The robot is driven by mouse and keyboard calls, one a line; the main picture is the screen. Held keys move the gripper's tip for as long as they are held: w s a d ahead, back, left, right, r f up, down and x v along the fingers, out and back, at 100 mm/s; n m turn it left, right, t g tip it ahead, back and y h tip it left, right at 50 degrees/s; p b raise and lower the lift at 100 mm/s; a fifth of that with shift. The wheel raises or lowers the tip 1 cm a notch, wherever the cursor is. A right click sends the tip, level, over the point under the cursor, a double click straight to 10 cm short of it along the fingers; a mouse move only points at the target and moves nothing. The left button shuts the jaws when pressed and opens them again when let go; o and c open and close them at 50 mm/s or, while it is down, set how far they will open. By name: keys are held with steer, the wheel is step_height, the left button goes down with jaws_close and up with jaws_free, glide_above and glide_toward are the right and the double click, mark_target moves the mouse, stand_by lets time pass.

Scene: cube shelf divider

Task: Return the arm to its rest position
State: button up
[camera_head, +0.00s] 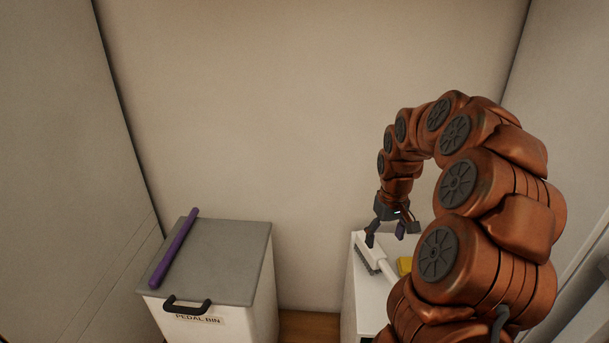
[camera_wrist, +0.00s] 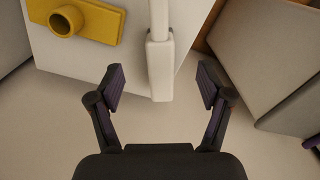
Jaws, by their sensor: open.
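My arm (camera_head: 455,185) is copper-coloured with dark round joint caps. In the head view it rises at the right and curves over to the left, with its end pointing down. My gripper (camera_head: 386,234) hangs over the white cabinet, by a white brush (camera_head: 368,252). The white brush (camera_wrist: 160,62) lies on the cabinet beyond the fingertips. Whether a finger touches the brush is unclear in the head view.
A white cabinet (camera_head: 352,290) carries the brush and a yellow object (camera_head: 404,265), seen in the wrist view with a round socket (camera_wrist: 88,20). At the left stands a pedal bin (camera_head: 225,262) with a grey lid and a purple bar on top. Walls close in the back and sides.

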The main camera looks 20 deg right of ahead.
steer(key=s+a+r+n+p, duration=0.1)
steer(key=s+a+r+p, duration=0.3)
steer(key=a+r+p, duration=0.45)
steer(key=s+a+r+n+p, duration=0.1)
steer(key=s+a+r+p, duration=0.35)
steer(key=a+r, duration=0.55)
steer(key=s+a+r+p, duration=0.4)
steer(key=s+r+p, duration=0.3)
steer(key=s, duration=0.1)
steer(key=s+a+r+g+p, duration=0.1)
steer(key=s+a+r+p, duration=0.3)
steer(key=s+r+p, duration=0.3)
steer(key=shift+s+r+m+g, duration=0.3)
steer(key=shift+s+r+m, duration=0.1)
steer(key=shift+s, duration=0.75)
